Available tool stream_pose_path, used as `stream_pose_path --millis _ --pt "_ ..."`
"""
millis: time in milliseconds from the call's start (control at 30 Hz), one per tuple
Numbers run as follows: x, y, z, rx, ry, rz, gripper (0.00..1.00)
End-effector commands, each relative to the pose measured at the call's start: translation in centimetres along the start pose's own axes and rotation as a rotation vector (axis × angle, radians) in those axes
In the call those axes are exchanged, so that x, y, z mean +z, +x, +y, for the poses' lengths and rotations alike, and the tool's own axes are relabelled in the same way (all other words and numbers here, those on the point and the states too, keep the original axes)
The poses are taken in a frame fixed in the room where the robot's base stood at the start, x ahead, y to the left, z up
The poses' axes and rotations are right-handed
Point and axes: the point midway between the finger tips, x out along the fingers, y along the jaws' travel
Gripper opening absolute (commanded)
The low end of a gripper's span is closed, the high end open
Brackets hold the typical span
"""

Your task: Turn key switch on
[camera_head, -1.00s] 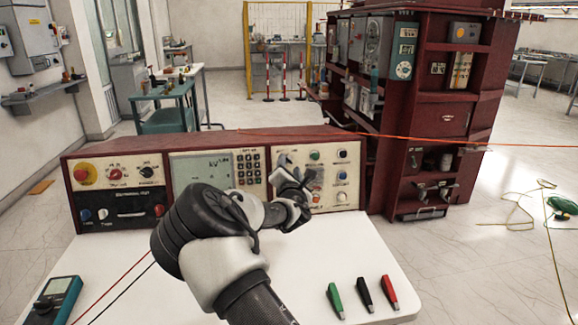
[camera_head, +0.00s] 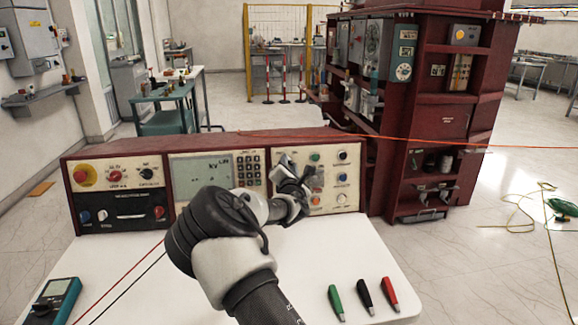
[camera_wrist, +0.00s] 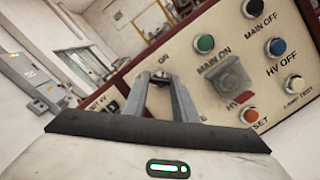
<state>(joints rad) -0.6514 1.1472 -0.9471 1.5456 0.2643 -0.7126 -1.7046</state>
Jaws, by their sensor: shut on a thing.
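The control console (camera_head: 218,134) is a dark red cabinet with cream panels, standing at the back of the white table. Its right panel carries the key switch (camera_wrist: 161,77), seen at the fingertips in the wrist view, left of the green MAIN ON button (camera_wrist: 205,43). My gripper (camera_wrist: 160,82) is shut on the key switch's key, one finger on each side. The fingers hide most of the key, so its exact angle cannot be told. In the head view my gripper (camera_head: 284,163) is at the left part of that panel, and my wrist covers part of the panel.
A clear raised cover (camera_wrist: 233,77) juts out right of the fingers, among several buttons. A red emergency button (camera_head: 83,175) is at the console's left. Green, black and red clips (camera_head: 366,293) and a meter (camera_head: 56,297) lie on the white table (camera_head: 300,270).

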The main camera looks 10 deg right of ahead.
Motion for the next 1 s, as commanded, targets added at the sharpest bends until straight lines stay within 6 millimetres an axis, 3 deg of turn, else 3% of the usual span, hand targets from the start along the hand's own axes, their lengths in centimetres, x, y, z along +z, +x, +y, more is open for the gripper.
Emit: stream_pose_path --millis 367,1000 --pt "-0.22 0.01 -0.06 -0.043 0.172 -0.014 0.03" --pt "-0.02 0.04 0.41 -0.194 0.751 -0.062 0.03"
